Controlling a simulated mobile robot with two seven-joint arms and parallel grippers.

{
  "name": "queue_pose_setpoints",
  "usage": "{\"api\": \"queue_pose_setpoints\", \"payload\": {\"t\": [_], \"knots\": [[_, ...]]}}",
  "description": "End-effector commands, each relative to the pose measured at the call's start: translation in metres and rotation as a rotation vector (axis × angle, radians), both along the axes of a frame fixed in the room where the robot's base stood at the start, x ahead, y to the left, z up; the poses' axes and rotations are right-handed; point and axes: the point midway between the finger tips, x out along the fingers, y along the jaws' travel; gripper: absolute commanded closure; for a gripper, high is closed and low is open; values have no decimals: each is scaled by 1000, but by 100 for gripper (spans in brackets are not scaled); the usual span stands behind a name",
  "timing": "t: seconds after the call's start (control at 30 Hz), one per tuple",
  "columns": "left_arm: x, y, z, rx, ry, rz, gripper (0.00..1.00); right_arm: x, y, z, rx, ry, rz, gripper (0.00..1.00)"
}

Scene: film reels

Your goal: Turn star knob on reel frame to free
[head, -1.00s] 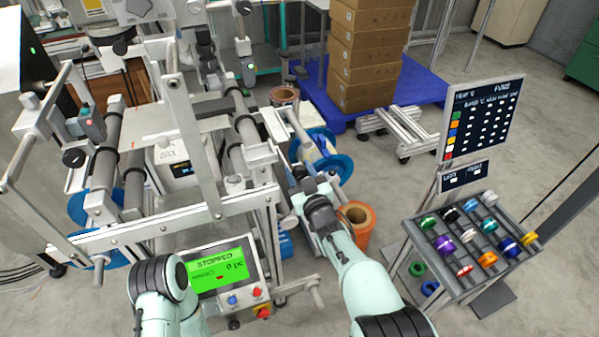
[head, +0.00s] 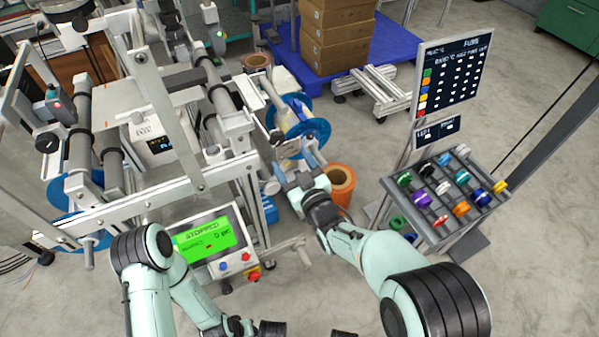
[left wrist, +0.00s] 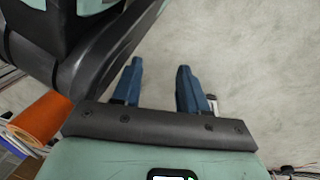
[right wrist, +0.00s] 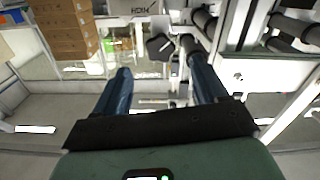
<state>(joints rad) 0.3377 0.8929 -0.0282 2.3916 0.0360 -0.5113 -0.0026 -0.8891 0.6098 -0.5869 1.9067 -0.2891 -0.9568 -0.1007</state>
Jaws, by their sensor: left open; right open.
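The metal reel frame (head: 255,185) stands at left centre in the head view, with a blue-flanged reel (head: 318,127) at its right side. My right gripper (head: 292,168) is beside the frame, just below this reel. In the right wrist view my right gripper (right wrist: 155,58) is open and empty. A dark lobed knob (right wrist: 160,46), seemingly the star knob, shows beyond the fingers, nearer the right fingertip; contact cannot be told. I cannot pick this knob out in the head view. My left gripper (left wrist: 158,70) is open and empty over bare floor in the left wrist view.
An orange roll (head: 340,183) stands on the floor beside my right gripper. A control panel (head: 207,238) reads STOPPED. A rack of coloured spools (head: 445,195) stands right. Cartons (head: 335,35) sit on a blue pallet (head: 395,50). Floor at front right is clear.

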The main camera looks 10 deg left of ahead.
Motion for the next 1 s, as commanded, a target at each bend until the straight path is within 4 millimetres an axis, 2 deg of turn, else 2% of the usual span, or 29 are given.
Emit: {"api": "queue_pose_setpoints", "payload": {"t": [0.1, 0.3, 0.73, 0.87, 1.0], "knots": [[7, -1, 7, 1, -25, -2, 57, -17, -12, 1, 1, 3, -1, 28], [14, -2, 11, 3, -47, -3, 57, -32, -22, 0, -1, 1, 0, 28], [13, -3, 17, 1, -47, -4, 57, -34, -26, -4, -7, 19, -8, 28], [5, -7, 45, -11, -36, -12, 57, -39, -48, -22, -40, 136, -54, 28], [-7, -17, 104, -34, -16, -30, 57, -61, -97, -59, -88, 393, -158, 28]]}}
